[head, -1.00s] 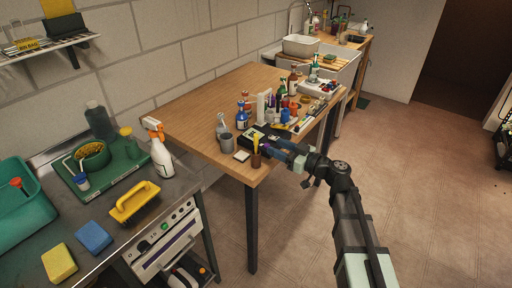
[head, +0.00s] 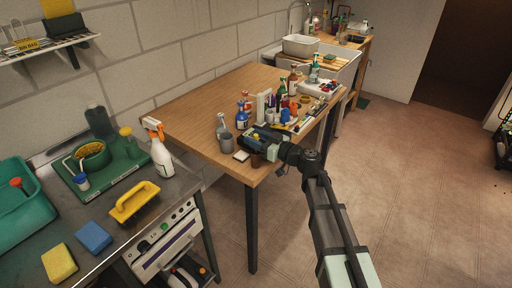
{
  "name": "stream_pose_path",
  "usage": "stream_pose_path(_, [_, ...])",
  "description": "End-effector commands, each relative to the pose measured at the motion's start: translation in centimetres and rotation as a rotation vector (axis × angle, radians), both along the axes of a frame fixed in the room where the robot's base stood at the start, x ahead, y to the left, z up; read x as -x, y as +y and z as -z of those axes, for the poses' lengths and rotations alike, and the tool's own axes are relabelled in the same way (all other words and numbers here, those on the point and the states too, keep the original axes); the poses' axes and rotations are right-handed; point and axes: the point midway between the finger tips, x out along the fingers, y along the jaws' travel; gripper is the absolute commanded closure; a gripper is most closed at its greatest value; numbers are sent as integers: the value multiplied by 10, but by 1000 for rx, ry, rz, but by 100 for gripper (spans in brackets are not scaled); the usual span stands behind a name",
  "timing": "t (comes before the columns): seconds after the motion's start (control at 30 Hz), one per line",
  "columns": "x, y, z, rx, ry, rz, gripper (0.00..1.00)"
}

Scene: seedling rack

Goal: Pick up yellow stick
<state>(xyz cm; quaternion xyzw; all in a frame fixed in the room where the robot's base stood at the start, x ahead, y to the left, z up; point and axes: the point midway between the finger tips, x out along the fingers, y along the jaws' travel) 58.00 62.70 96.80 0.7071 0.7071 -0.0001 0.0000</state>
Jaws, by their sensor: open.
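A small patch of yellow, likely the yellow stick (head: 257,136), shows at my gripper near the front of the wooden table. Most of it is hidden by the gripper. My gripper (head: 252,134) is open over the table, reaching in from the right. I cannot tell whether the yellow piece lies between the fingers or behind them. A small brown cup (head: 256,160) stands just below the gripper in the picture, at the table's front edge.
Bottles and tools crowd the table's right side. The left part of the wooden table (head: 190,112) is clear.

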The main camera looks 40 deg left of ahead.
Motion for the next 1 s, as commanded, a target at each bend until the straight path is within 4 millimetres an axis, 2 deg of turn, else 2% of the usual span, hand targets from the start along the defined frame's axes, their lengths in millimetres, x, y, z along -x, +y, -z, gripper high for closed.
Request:
stream_pose_path(0.2, [0,1,0,0,0,0,53])
stream_pose_path(0.7, [0,1,0,0,0,0,100])
stream_pose_path(1.0, [0,1,0,0,0,0,100])
